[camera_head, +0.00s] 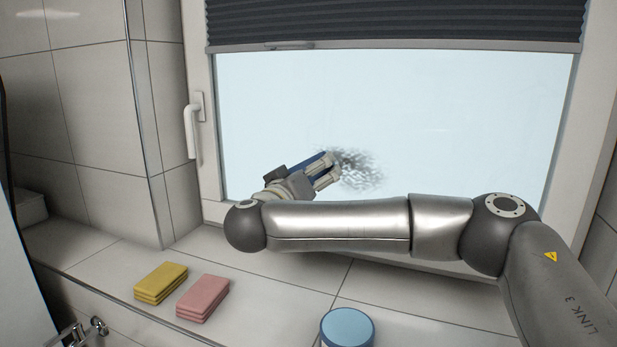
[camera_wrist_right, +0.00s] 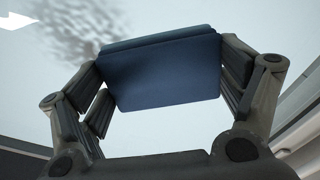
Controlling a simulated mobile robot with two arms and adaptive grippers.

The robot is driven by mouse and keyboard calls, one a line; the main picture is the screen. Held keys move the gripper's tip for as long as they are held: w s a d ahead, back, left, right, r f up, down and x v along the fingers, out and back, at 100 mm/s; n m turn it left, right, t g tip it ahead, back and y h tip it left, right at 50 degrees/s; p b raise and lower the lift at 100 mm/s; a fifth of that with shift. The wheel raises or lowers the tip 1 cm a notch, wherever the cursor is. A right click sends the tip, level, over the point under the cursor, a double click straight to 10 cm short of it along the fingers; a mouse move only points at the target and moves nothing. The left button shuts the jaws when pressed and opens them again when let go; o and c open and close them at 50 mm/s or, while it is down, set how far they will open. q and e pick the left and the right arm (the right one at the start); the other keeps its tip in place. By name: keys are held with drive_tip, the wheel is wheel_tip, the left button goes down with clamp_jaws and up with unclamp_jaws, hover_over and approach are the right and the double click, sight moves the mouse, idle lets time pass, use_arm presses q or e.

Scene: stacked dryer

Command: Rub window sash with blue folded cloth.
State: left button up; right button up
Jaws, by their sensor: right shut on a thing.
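The window sash (camera_head: 470,120) has a pale glass pane in a light frame, with a white handle (camera_head: 193,128) on its left side. A dark grey smudge (camera_head: 358,172) lies on the lower middle of the pane. My right gripper (camera_head: 325,170) is shut on the blue folded cloth (camera_wrist_right: 165,70), just left of the smudge in the head view. The cloth is mostly hidden by the fingers there. In the right wrist view it spans between both fingers, with the smudge (camera_wrist_right: 85,35) beyond it at upper left. I cannot tell whether the cloth touches the glass. My left gripper is not in view.
A yellow folded cloth (camera_head: 161,283) and a pink folded cloth (camera_head: 203,298) lie on the tiled ledge (camera_head: 265,290). A round blue-topped container (camera_head: 347,327) stands at the front. A dark pleated blind (camera_head: 390,22) covers the window's top. The tiled wall (camera_head: 70,100) stands left.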

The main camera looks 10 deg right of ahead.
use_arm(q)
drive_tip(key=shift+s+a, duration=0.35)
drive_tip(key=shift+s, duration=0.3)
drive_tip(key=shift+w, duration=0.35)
use_arm(e)
drive_tip(key=shift+w+d, duration=0.25)
drive_tip(key=shift+w, duration=0.1)
drive_tip(key=shift+w+d, duration=0.3)
drive_tip(key=shift+w, duration=0.1)
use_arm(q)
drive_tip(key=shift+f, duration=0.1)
